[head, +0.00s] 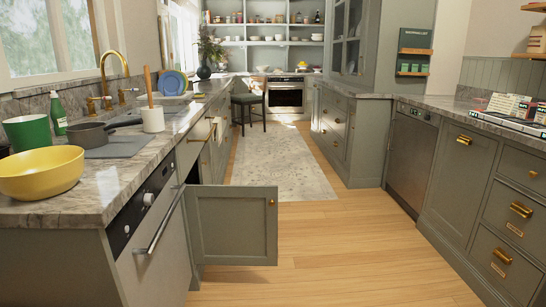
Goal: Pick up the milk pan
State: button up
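A dark grey pan with a long handle, which I take to be the milk pan (88,136), is on the left counter (105,187) in the head view. It sits partly on a grey mat (122,147), and its handle points right towards a white crock (152,121). My gripper is not in view.
A yellow bowl (42,174), a green container (27,133) and a green bottle (58,117) stand close to the pan. A brass faucet (122,70) rises behind. A cabinet door (235,225) stands open into the aisle. The wooden floor (325,245) is clear.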

aim_at(88, 135)
jog(key=u, duration=1.4)
